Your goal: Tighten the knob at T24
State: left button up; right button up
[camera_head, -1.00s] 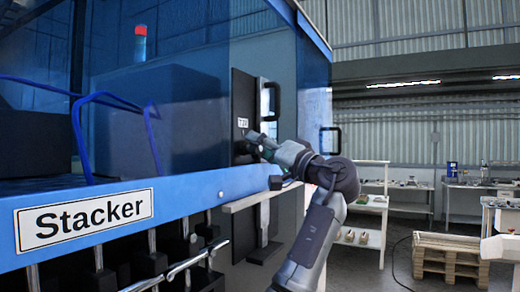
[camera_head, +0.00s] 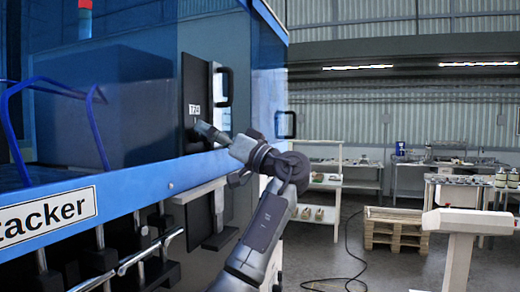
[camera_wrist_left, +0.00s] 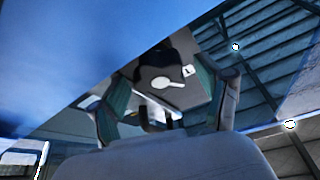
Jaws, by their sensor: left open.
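The T24 label (camera_head: 194,109) is a small white plate on a dark upright panel (camera_head: 190,80) on the side of the blue Stacker machine. My left gripper (camera_head: 203,128) is just below and right of the label, close to the panel. The knob cannot be made out clearly in the head view, where the gripper covers that spot. In the left wrist view the gripper's two fingers (camera_wrist_left: 168,100) are apart. A dark rounded shape, perhaps the knob (camera_wrist_left: 152,60), shows beyond and between them; contact cannot be told. My right gripper is not in view.
A black door handle (camera_head: 226,86) stands right of the panel. A light ledge (camera_head: 200,190) juts out below the gripper. A wooden pallet stack (camera_head: 393,232) and white shelves (camera_head: 325,185) stand behind to the right. The floor between is mostly clear.

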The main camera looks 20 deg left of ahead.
pick_arm(q)
jog(key=n+p, duration=0.1)
jog(key=n+g, duration=0.1)
jog(key=shift+r+n+p, duration=0.35)
jog(key=shift+n, duration=0.05)
jog(key=b+v, duration=0.7)
jog(key=v, duration=0.7)
jog(key=shift+f, duration=0.35)
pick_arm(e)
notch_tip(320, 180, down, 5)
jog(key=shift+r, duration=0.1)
pick_arm(q)
jog(key=shift+a, duration=0.15)
